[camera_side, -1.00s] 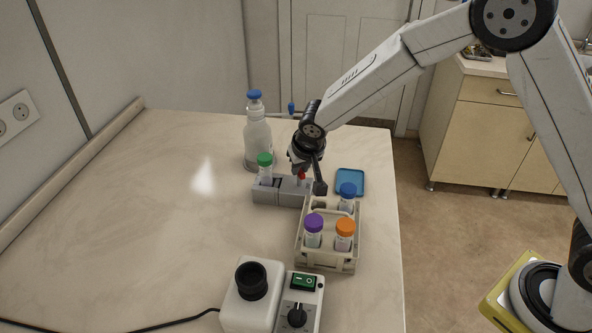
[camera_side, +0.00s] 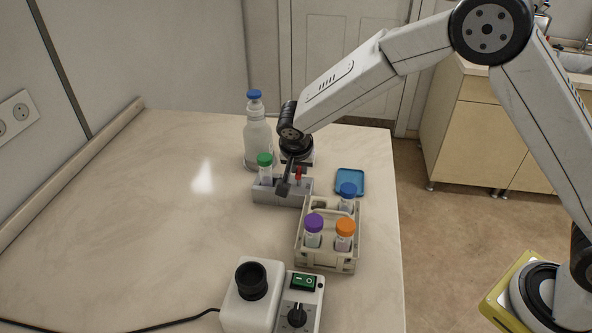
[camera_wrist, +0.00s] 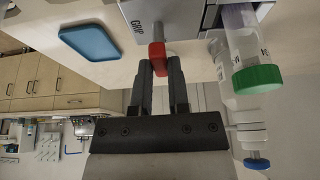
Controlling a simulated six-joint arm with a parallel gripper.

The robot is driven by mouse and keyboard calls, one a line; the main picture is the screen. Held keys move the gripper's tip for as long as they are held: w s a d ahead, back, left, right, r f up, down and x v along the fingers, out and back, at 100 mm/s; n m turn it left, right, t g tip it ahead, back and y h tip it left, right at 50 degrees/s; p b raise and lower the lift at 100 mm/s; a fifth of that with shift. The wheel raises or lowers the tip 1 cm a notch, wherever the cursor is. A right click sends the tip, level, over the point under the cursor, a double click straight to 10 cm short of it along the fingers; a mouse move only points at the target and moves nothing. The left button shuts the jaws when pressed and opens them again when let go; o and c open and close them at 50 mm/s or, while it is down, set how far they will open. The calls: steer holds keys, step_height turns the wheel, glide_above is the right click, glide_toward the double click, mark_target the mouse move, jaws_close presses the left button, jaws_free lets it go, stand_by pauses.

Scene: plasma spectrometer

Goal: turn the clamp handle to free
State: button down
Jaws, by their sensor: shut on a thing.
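The red clamp handle (camera_wrist: 157,55) sits on a short metal shaft at the grey clamp block (camera_wrist: 190,18), beside the printed word "GRIP". My gripper (camera_wrist: 160,70) has its two dark fingers on either side of the handle and is shut on it. In the side view the red handle (camera_side: 298,173) shows at the top of the grey block (camera_side: 298,195), with my gripper close behind it; its fingertips are mostly hidden there. A green-capped tube (camera_side: 265,170) stands upright in the left part of the block. It also shows in the wrist view (camera_wrist: 245,50).
A clear bottle with a blue cap (camera_side: 257,135) stands just behind and left of the block. A rack (camera_side: 327,262) with several capped tubes is in front right. A blue tray (camera_side: 350,182) lies to the right. A white device (camera_side: 250,300) stands at the front. The left table is clear.

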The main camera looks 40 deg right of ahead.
stand_by(0.4)
steer(key=c, duration=0.6)
jaws_free()
steer(key=shift+r, duration=0.1)
steer(key=v, duration=0.7)
steer(key=shift+r, duration=0.25)
steer(key=shift+s+a+r, duration=0.1)
steer(key=shift+a, duration=0.05)
step_height(320, 180, up, 8)
stand_by(0.9)
